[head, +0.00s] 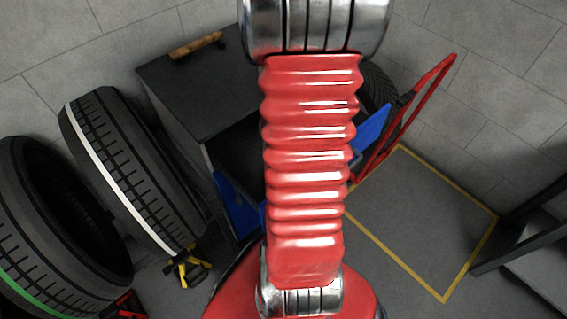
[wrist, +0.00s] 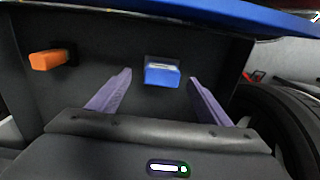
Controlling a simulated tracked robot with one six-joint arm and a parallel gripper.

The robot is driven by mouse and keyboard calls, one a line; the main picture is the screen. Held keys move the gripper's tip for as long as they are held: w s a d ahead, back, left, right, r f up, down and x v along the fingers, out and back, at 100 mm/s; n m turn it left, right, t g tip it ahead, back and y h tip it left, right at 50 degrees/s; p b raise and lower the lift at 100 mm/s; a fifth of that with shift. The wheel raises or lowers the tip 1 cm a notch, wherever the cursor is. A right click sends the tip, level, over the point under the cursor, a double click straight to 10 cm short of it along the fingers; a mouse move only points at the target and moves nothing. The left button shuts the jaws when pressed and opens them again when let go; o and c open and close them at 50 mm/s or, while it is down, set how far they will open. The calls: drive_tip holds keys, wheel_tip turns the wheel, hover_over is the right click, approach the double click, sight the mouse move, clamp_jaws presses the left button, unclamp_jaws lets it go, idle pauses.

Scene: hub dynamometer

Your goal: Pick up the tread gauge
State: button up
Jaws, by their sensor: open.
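A small blue block with a pale strip on top (wrist: 162,73) sits in the dark inside of a cabinet in the wrist view. It may be the tread gauge, but I cannot tell for sure. My gripper (wrist: 159,77) is open, with its two purple fingers apart on either side of the blue block in the picture. The block appears ahead of the fingers, and I see no contact. An orange block (wrist: 50,59) lies to the left, outside the fingers. In the head view my red arm hides the gripper and much of the cabinet opening.
The dark cabinet (head: 180,85) has a blue door (head: 236,205) and a brown-handled tool (head: 196,46) on top. Large tyres (head: 130,175) stand at the left. A red hand truck (head: 420,95) stands right of the cabinet. Yellow-outlined floor (head: 425,215) is clear.

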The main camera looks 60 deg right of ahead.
drive_tip(key=shift+w+a+f, duration=0.1)
drive_tip(key=shift+f, duration=1.2)
drive_tip(key=shift+w+f, duration=0.1)
drive_tip(key=shift+f, duration=1.2)
drive_tip(key=c, duration=1.2)
